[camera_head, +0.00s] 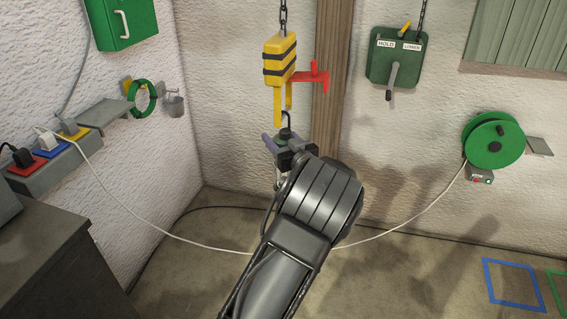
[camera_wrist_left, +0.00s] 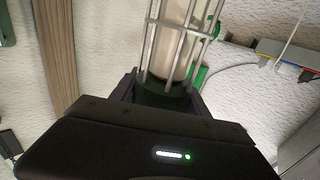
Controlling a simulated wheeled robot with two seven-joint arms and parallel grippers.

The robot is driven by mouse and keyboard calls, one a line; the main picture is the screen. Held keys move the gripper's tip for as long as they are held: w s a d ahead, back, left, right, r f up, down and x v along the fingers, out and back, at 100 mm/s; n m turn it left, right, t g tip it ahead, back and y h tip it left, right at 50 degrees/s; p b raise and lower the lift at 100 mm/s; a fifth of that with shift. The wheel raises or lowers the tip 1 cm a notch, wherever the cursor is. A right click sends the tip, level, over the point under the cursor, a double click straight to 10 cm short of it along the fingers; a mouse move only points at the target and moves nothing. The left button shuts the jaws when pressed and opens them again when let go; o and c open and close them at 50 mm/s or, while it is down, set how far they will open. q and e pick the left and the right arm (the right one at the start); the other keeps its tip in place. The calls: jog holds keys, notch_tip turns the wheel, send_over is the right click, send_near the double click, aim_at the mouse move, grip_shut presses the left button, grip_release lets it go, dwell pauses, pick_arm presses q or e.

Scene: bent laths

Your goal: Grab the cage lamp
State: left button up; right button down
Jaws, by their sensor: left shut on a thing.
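The cage lamp (camera_wrist_left: 172,42) fills the upper middle of the left wrist view. It has pale wire bars around a whitish tube and a dark green collar. My left gripper (camera_head: 284,146) is shut on the lamp, with its fingers at the green collar in the wrist view. In the head view, the lamp's dark top (camera_head: 286,134) and black hook show just under the yellow hoist hook (camera_head: 278,105). Whether the two hooks still touch, I cannot tell. My wrist hides most of the lamp there. My right gripper is not in view.
A yellow and black hoist block (camera_head: 279,60) hangs on a chain, with a red bracket (camera_head: 312,76) beside it. A wooden post (camera_head: 333,90) stands behind. A green cable reel (camera_head: 493,141) is on the right wall; its pale cable sags behind my arm. A grey cabinet (camera_head: 45,260) stands at left.

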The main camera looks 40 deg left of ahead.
pick_arm(q)
jog(key=shift+r, duration=0.25)
grip_shut()
jog(key=shift+r, duration=0.6)
notch_tip(320, 180, up, 2)
jog(key=shift+b, duration=0.55)
jog(key=b+v, duration=0.2)
jog(key=v, duration=1.6)
jog(key=shift+b, duration=0.4)
